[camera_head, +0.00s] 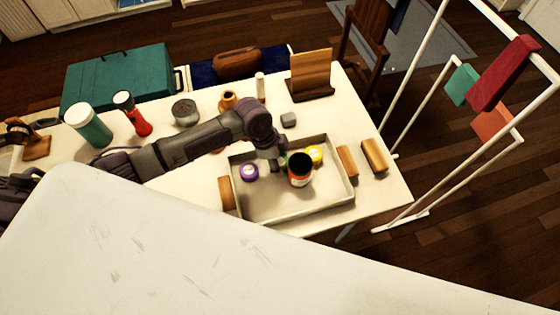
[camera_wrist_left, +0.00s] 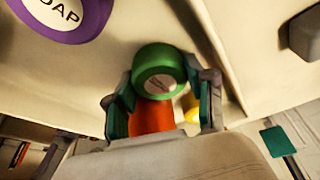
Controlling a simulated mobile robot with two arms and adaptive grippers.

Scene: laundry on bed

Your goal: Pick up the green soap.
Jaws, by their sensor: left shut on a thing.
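The green soap (camera_wrist_left: 160,66), a round puck, sits between the two fingers of my left gripper (camera_wrist_left: 163,88) in the left wrist view, and the gripper is shut on it. In the head view my left gripper (camera_head: 276,158) is over the tray (camera_head: 270,211), and only a sliver of green shows beside it. I cannot tell whether the soap touches the tray floor. A purple soap (camera_head: 249,172) lies left of the gripper; it also shows in the left wrist view (camera_wrist_left: 66,14). My right gripper is not in view.
An orange jar with a black top (camera_head: 300,170) and a yellow soap (camera_head: 315,155) are in the tray close right of the gripper. Wooden blocks (camera_head: 374,156) flank the tray. The tray's front is clear.

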